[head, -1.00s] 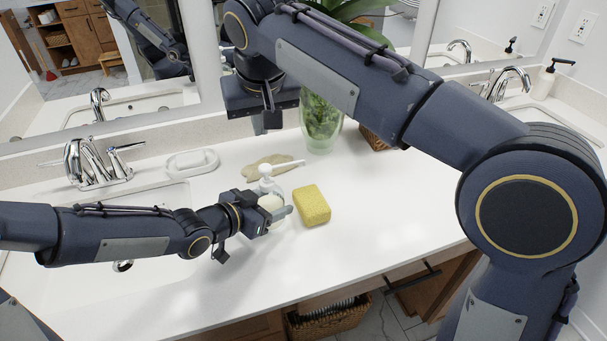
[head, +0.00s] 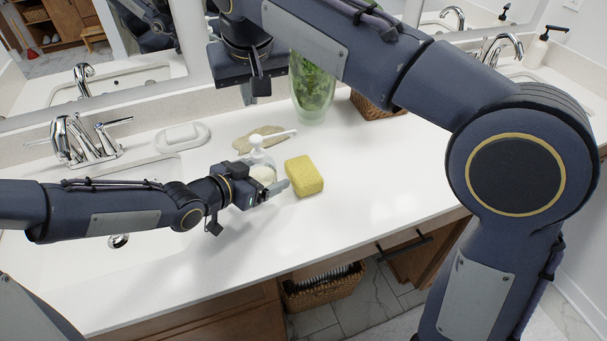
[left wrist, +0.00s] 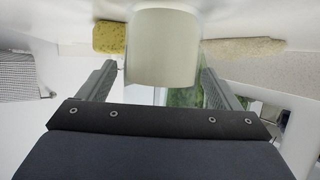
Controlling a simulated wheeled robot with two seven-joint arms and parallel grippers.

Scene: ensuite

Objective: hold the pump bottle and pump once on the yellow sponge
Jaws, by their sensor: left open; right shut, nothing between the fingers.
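The clear pump bottle (head: 263,159) with a white pump stands upright on the counter. Its long nozzle points right, over the counter behind the yellow sponge (head: 304,176). The sponge lies on the counter just right of the bottle. My left gripper (head: 276,187) is open at the bottle, partly hiding its lower body. In the left wrist view, the bottle's pale body (left wrist: 162,48) is between the open fingers, and the sponge (left wrist: 109,37) is at the upper left. My right gripper (head: 258,87) is shut and empty, above and behind the bottle.
A flat tan stone-like piece (head: 257,138) lies behind the bottle. A glass vase with a plant (head: 312,90) stands at the back. A white soap dish (head: 182,137) and the faucet (head: 85,140) are at the left, by the sink. The counter right of the sponge is clear.

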